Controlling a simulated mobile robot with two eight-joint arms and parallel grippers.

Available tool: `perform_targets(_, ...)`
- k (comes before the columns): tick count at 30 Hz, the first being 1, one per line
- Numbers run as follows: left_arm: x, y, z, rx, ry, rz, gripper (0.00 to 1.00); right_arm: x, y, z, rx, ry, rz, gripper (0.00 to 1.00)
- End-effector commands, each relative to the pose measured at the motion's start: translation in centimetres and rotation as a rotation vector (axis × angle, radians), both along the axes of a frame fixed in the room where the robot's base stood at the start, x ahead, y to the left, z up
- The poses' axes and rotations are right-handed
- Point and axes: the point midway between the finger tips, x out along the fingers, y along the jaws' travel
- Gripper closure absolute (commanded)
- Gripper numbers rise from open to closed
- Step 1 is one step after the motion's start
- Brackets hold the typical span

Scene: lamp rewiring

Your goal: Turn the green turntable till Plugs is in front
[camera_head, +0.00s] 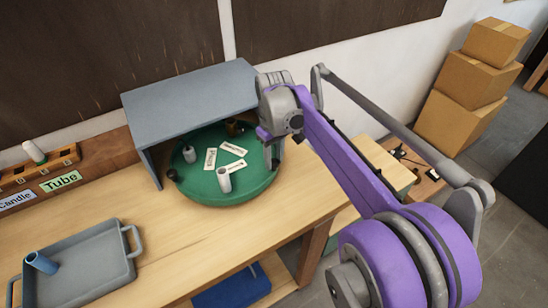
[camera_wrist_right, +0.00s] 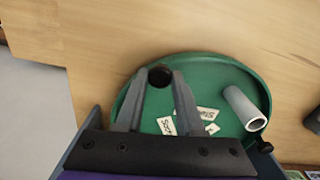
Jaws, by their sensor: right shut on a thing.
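The green turntable (camera_head: 200,190) sits on the wooden bench, partly under a grey cover; it also shows in the right wrist view (camera_wrist_right: 215,82). White cards lie around its middle; one (camera_head: 210,158) may read Plugs, but the print is too small to be sure. My right gripper (camera_head: 272,158) is at the turntable's right rim. In the wrist view its fingers (camera_wrist_right: 158,84) are shut on a black knob (camera_wrist_right: 160,75) at the rim. My left gripper is out of view.
The grey cover (camera_head: 190,95) stands over the back of the turntable. A grey tray (camera_head: 95,270) with a blue cup (camera_head: 41,262) is at the front left. A wooden rack (camera_head: 40,170) stands behind it. Cardboard boxes (camera_head: 470,80) are stacked at the far right.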

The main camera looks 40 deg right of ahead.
Motion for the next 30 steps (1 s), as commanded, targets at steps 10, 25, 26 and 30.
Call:
perform_targets(10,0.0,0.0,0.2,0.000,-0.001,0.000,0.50,0.3,-0.5,0.1,0.000,0.000,0.032,1.00)
perform_targets(25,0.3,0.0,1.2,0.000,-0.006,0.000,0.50,2.5,-3.3,0.1,0.000,0.000,0.245,1.00)
perform_targets(26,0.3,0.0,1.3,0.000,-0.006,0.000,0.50,2.6,-3.4,0.1,0.000,0.000,0.261,1.00)
perform_targets(30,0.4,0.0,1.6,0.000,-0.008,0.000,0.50,3.5,-4.2,0.1,0.000,0.000,0.331,1.00)
